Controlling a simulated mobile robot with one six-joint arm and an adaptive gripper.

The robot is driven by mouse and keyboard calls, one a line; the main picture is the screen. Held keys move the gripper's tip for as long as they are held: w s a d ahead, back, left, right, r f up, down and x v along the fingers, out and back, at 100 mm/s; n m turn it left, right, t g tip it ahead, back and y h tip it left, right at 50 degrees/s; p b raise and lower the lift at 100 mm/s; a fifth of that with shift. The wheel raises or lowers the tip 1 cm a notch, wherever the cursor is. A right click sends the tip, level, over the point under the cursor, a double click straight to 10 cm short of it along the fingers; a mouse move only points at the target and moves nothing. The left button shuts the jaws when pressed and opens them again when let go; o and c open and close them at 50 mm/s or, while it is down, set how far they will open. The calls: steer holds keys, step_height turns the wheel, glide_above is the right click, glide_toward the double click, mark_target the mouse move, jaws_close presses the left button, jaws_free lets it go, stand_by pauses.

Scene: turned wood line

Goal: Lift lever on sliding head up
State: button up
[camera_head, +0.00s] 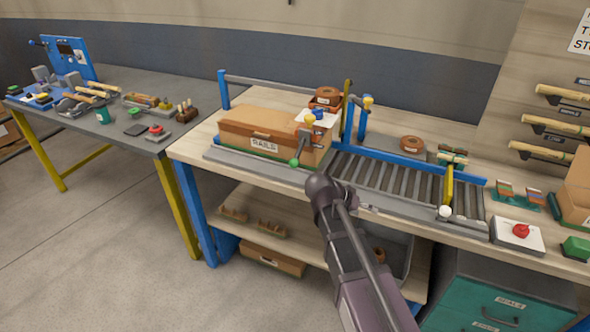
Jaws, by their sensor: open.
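A grey head with a yellow knob (309,119) stands at the right end of the brown box marked RAILS. A lever with a green knob (294,162) slopes down from it toward the bench's front edge; this looks like the sliding head's lever. My arm reaches up from the bottom, its dark rounded joint (322,187) just right of and below the green knob in the picture. Small grey tips beside that joint look like my gripper (369,208), open and apart from the lever. Most of the gripper is hidden behind the arm.
The RAILS box (240,125) fills the bench's left part. Right of the head is a roller bed (385,183) with blue side rails. A yellow bar with a white knob (445,211) hangs over its right part. A red button box (519,232) stands farther right.

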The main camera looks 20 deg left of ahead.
steer(key=a+r+t+h+b, duration=0.1)
steer(key=a+t, duration=0.1)
steer(key=a, duration=0.6)
steer(key=a+r+t+b, duration=0.2)
steer(key=a+t, duration=0.1)
steer(key=a, duration=0.4)
steer(key=t+b, duration=0.2)
steer(key=t, duration=0.3)
glide_toward(294, 164)
steer(key=s+a+f, duration=0.1)
steer(key=s+a, duration=0.1)
steer(key=a, duration=0.1)
steer(key=shift+d+m, duration=0.25)
steer(key=shift+m, duration=0.05)
steer(key=x, duration=1.3)
steer(key=shift+w+d, duration=0.15)
steer(key=shift+w, duration=0.15)
